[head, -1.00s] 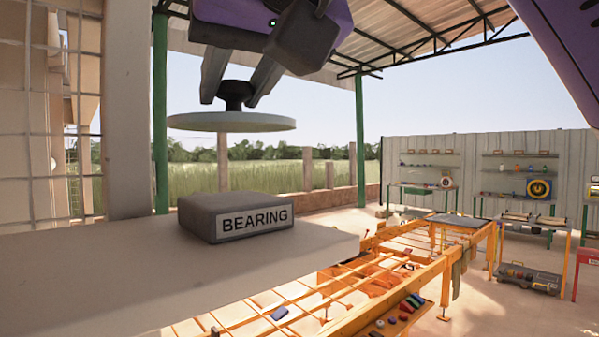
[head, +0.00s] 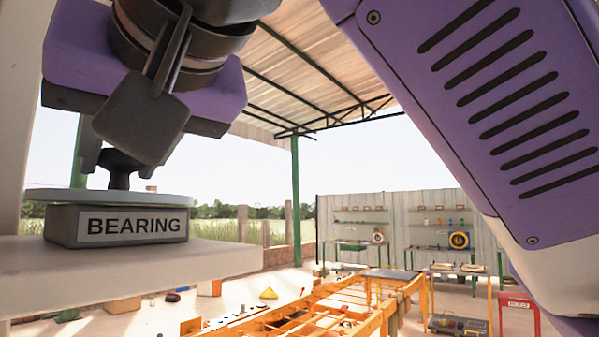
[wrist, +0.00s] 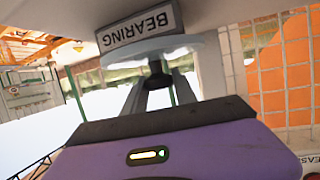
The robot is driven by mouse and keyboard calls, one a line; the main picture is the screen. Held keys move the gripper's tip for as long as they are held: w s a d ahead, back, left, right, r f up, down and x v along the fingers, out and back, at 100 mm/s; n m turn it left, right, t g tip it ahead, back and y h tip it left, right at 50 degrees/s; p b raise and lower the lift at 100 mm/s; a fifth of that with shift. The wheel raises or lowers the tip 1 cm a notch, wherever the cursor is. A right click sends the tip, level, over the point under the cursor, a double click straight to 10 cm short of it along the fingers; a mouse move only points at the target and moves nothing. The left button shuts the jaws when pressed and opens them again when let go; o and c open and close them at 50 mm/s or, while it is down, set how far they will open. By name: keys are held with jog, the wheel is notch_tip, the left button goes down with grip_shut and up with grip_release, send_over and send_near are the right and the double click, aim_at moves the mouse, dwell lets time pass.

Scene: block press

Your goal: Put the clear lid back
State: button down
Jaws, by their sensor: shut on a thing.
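The clear lid (head: 160,197) is a thin, pale, see-through disc with a black knob (head: 121,172) on top. My gripper (head: 118,168) is shut on the knob, and the lid hangs level below it. A grey box labelled BEARING (head: 133,226) stands on a pale ledge. In the head view the lid lines up with the box's top edge; I cannot tell whether it touches or is in front or behind. The wrist view shows the lid (wrist: 185,43) beside the box label (wrist: 138,25), with my fingers on the knob.
The pale ledge (head: 215,257) runs along the left of the head view. An orange-framed table (head: 345,300) stands lower, beyond it. A grey wall with shelves (head: 400,215) is far back. A wire grid (wrist: 275,60) shows at right in the wrist view.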

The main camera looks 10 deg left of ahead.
jog(key=c, duration=1)
grip_release()
jog(key=shift+f, duration=0.1)
jog(key=shift+r, duration=0.25)
jog(key=b+v, duration=0.3)
jog(key=v, duration=0.9)
jog(key=shift+f, duration=0.1)
